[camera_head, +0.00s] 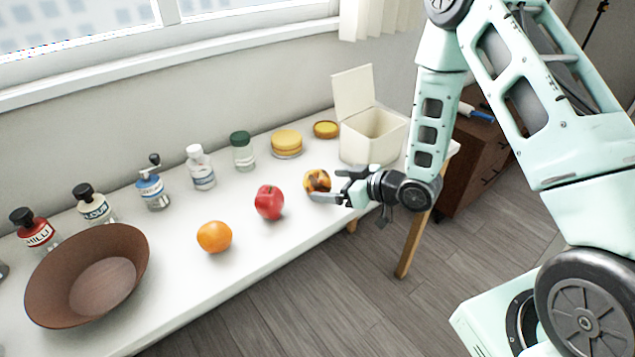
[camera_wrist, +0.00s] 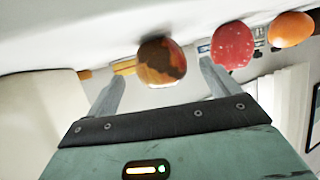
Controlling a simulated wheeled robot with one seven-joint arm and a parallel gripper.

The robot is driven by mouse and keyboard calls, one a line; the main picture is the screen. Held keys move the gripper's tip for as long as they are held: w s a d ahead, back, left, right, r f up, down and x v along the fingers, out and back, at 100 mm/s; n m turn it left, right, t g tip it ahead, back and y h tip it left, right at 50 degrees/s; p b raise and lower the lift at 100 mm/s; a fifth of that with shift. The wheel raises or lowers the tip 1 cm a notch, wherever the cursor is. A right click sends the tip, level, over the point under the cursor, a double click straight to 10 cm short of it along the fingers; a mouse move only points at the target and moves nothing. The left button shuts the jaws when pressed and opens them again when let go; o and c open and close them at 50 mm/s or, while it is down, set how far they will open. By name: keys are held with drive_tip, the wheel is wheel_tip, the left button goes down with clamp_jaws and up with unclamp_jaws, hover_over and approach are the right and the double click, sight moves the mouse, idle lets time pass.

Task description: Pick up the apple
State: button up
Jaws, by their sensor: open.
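A red, apple-like fruit (camera_head: 269,202) stands on the white table between an orange and a mottled yellow-and-dark round fruit (camera_head: 317,181). Which of the red and mottled fruits is the apple is not certain. My gripper (camera_head: 325,186) is open at the right of the mottled fruit, with its fingers reaching toward it at low height. In the wrist view the mottled fruit (camera_wrist: 161,62) shows ahead, between the two open fingers. The red fruit (camera_wrist: 232,46) shows beyond the right finger there. Nothing is held.
The orange (camera_head: 214,237) and a brown bowl (camera_head: 130,240) stand to the left. Several bottles and jars line the back. A yellow round stack (camera_head: 287,142) and an open cream box (camera_head: 372,150) stand behind my gripper. The table's front edge is clear.

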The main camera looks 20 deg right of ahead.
sight(319, 182)
drive_tip(key=p+x, duration=0.1)
drive_tip(key=x, duration=0.3)
drive_tip(key=shift+w+a, duration=0.2)
drive_tip(key=shift+c, duration=0.3)
drive_tip(key=shift+r, duration=0.1)
drive_tip(key=c, duration=1.1)
